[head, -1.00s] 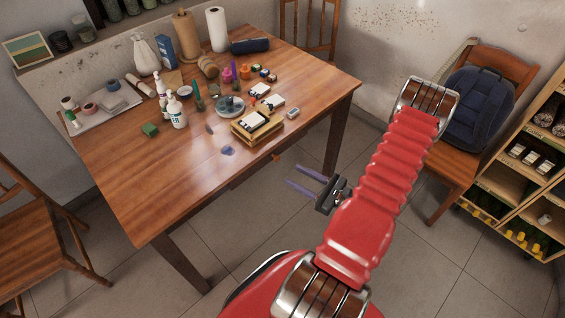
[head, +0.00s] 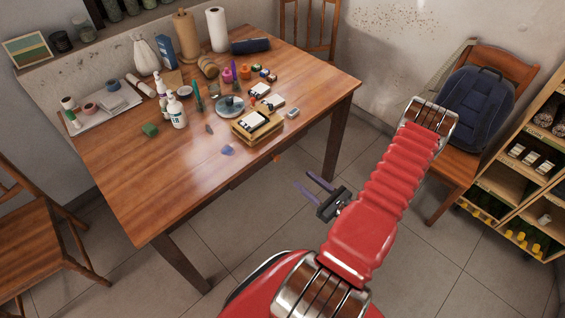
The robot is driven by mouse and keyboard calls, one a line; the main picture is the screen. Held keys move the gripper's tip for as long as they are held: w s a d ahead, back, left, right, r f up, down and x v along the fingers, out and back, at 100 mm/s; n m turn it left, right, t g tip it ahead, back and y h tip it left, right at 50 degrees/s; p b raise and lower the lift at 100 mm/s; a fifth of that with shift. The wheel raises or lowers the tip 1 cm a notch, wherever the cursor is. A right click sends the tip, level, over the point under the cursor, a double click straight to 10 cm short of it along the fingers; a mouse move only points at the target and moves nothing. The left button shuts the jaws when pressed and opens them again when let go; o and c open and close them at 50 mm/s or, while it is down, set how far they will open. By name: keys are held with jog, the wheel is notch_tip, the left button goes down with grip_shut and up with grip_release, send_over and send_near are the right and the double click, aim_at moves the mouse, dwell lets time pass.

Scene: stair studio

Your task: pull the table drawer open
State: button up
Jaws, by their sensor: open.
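The wooden table (head: 165,195) stands left of centre, its top cluttered toward the back. Its drawer front lies under the front edge and is mostly hidden by the tabletop from this high view. A small orange-brown bit (head: 277,157) shows just off that edge; I cannot tell whether it is the drawer's handle. My gripper (head: 311,182) is open and empty, its two purple fingers pointing toward the table's front edge. It is apart from the table, over the floor to the right of that edge.
A wooden chair (head: 32,228) stands at the left. A chair with a blue backpack (head: 478,108) stands at the right, beside a wooden shelf (head: 487,205). A wooden box (head: 257,136) sits near the table's front edge. The tiled floor (head: 235,240) before the table is clear.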

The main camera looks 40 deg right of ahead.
aim_at(278, 159)
jog(key=shift+w+a, duration=0.2)
jog(key=shift+w, duration=5.95)
grip_shut()
